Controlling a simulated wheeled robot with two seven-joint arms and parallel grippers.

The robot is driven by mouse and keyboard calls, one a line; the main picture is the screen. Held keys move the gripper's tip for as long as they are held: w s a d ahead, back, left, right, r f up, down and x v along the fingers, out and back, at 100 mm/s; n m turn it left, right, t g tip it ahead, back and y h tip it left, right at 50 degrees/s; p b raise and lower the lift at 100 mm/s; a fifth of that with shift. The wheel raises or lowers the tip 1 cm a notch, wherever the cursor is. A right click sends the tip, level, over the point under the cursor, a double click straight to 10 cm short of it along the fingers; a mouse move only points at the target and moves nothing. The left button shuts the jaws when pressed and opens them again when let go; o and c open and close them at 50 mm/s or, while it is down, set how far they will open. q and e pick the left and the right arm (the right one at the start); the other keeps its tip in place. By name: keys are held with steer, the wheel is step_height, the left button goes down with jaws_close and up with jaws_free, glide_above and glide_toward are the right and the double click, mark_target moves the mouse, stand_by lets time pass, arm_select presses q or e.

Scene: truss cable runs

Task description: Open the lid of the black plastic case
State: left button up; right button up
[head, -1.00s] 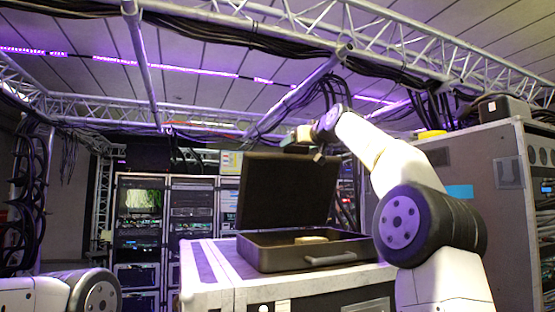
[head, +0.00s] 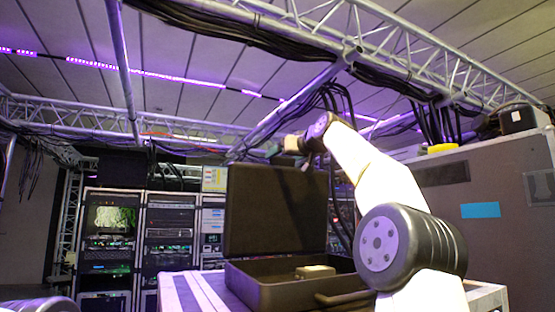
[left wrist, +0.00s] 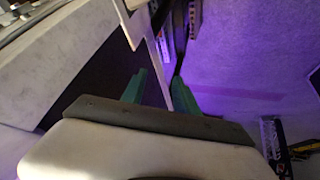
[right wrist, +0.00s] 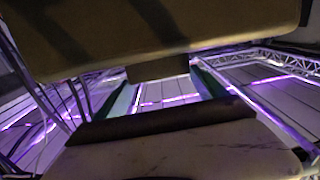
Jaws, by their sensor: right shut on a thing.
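The black plastic case (head: 283,294) sits on a flight case with its lid (head: 272,212) raised about upright. A small light-coloured block (head: 315,271) lies inside, and a handle (head: 342,298) is on the front. My right gripper (head: 277,148) is at the lid's top edge. In the right wrist view, the right gripper's green fingers (right wrist: 160,76) stand on both sides of a dark tab (right wrist: 157,68) on the lid (right wrist: 165,35), shut on it. My left gripper shows only in the left wrist view (left wrist: 160,88), fingers apart with nothing held between them.
The flight case top (head: 190,292) shows clear to the left of the case. A tall grey cabinet (head: 440,210) stands at the right. Equipment racks (head: 165,235) stand behind, and a truss (head: 300,105) with hanging cables runs overhead.

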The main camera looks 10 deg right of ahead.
steer(key=shift+s+r, duration=0.2)
steer(key=shift+r, duration=0.05)
stand_by(0.7)
steer(key=o, duration=2)
steer(key=shift+f, duration=0.1)
steer(key=shift+d, duration=0.1)
steer(key=v, duration=0.7)
steer(key=shift+s, duration=0.35)
steer(key=shift+d, duration=0.1)
